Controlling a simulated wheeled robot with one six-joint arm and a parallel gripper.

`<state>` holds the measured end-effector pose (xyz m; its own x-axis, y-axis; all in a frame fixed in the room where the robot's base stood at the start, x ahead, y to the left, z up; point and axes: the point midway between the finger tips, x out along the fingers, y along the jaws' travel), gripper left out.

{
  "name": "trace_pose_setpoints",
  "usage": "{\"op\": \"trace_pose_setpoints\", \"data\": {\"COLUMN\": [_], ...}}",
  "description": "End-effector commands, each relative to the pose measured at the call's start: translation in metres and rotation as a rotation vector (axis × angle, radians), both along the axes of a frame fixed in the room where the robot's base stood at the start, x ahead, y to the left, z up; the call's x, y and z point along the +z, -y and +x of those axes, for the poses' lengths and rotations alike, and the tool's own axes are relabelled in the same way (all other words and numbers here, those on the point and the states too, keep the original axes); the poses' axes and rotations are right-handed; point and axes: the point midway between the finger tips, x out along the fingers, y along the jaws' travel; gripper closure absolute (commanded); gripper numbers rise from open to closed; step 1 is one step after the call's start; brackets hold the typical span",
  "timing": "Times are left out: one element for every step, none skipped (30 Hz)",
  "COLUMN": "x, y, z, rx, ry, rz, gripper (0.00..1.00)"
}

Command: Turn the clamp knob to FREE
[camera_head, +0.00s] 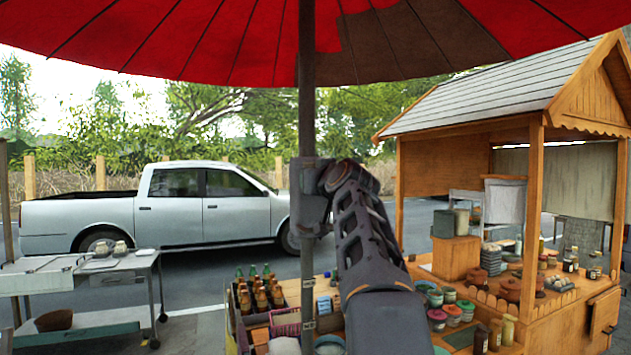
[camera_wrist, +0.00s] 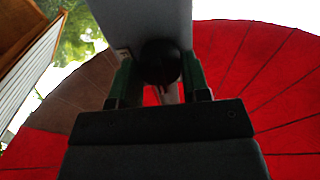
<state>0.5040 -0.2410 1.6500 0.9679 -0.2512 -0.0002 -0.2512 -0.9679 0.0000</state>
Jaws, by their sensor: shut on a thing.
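The dark round clamp knob (camera_wrist: 160,62) sits against the grey umbrella pole or its clamp body (camera_wrist: 140,18) in the wrist view. My gripper (camera_wrist: 161,80) is shut on the knob, with one greenish finger on each side of it. In the head view the pole (camera_head: 307,110) stands upright at the middle, with a grey clamp-like block (camera_head: 309,200) around it. My arm reaches up to the block from the lower right, and the fingers cannot be made out there. No FREE mark can be read.
The red umbrella canopy (camera_head: 200,40) spreads overhead. A wooden stall (camera_head: 520,330) with jars and pots stands right. A bottle crate (camera_head: 262,312) and a counter are below the arm. A metal cart (camera_head: 110,270) is left, and a white pickup (camera_head: 175,215) stands behind.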

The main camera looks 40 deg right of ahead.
Motion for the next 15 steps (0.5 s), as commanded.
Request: {"op": "trace_pose_setpoints", "data": {"x": [0.0001, 0.0001, 0.0001, 0.0002, 0.0002, 0.0002, 0.0003, 0.0003, 0.0003, 0.0003, 0.0004, 0.0004, 0.0004, 0.0004, 0.0005], "y": [0.0001, 0.0001, 0.0001, 0.0000, 0.0000, 0.0001, 0.0001, 0.0001, 0.0001, 0.0000, 0.0000, 0.0000, 0.0000, 0.0000, 0.0000], "z": [-0.0001, -0.0001, -0.0001, -0.0001, -0.0001, -0.0001, -0.0001, -0.0001, -0.0001, -0.0001, -0.0001, 0.0000, 0.0000, 0.0000, 0.0000], "rx": [0.000, 0.000, 0.000, 0.000, 0.000, 0.000, 0.000, 0.000, 0.000, 0.000, 0.000, 0.000, 0.000, 0.000, 0.000], "ry": [0.000, 0.000, 0.001, 0.001, 0.002, 0.004, 0.006, 0.009, 0.013, 0.016, 0.021, 0.027, 0.032, 0.038, 0.046], "rz": [0.000, 0.001, 0.003, 0.005, 0.009, 0.016, 0.023, 0.033, 0.049, 0.063, 0.079, 0.104, 0.124, 0.146, 0.178], "gripper": [0.81, 0.81, 0.81, 0.81, 0.81, 0.81, 0.81, 0.81, 0.81, 0.81, 0.81, 0.81, 0.81, 0.81, 0.81]}}
